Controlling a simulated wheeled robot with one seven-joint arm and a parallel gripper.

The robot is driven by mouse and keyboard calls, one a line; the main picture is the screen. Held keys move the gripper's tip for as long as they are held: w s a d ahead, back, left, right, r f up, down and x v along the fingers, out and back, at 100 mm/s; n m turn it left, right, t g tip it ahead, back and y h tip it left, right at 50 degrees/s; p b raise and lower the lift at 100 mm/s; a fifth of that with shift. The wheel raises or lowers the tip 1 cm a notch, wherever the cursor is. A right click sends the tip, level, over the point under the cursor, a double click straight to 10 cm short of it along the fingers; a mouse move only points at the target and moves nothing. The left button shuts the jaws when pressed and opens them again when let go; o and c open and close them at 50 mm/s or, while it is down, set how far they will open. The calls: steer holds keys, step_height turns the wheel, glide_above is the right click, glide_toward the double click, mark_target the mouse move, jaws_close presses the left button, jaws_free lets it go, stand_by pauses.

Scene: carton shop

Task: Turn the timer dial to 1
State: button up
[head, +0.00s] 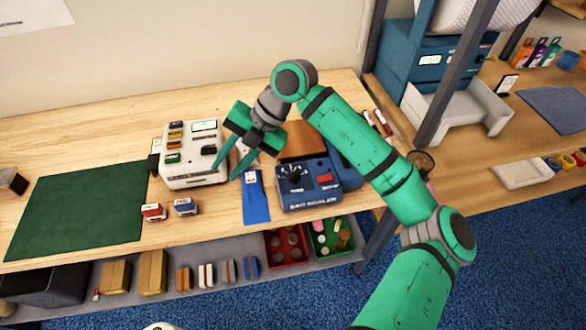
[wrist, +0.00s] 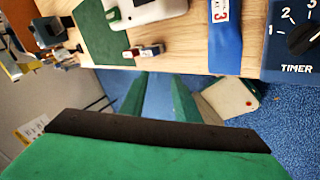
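The timer dial (head: 292,175) is a black knob on the blue machine (head: 322,195) on the workbench. In the wrist view the dial (wrist: 304,38) is cut off by the right edge, above the word TIMER, with 1, 2 and 3 beside it. The 1 is at its left. A light mark shows on the knob's right part, but I cannot tell which number it points to. My gripper (head: 224,173) is open and empty, left of the dial and apart from it, by the white device's right edge. Its fingers also show in the wrist view (wrist: 160,97).
A white device (head: 194,172) with coloured buttons stands left of my gripper. A blue strip (head: 256,203) with a tag lies between it and the machine. Two small stamps (head: 153,211) sit near the front edge. A green mat (head: 80,208) lies at left. Red and green bins are below.

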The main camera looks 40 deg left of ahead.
steer(key=w+d+m+t+h, duration=0.1)
steer(key=w+d+t+h, duration=0.15)
steer(key=w, duration=0.35)
steer(key=m+t+h, duration=0.2)
steer(key=t, duration=0.2)
glide_toward(293, 173)
steer(key=shift+g, duration=0.25)
steer(key=f, duration=0.8)
steer(key=shift+w+a+f, duration=0.15)
steer(key=shift+w+f, duration=0.1)
jaws_close()
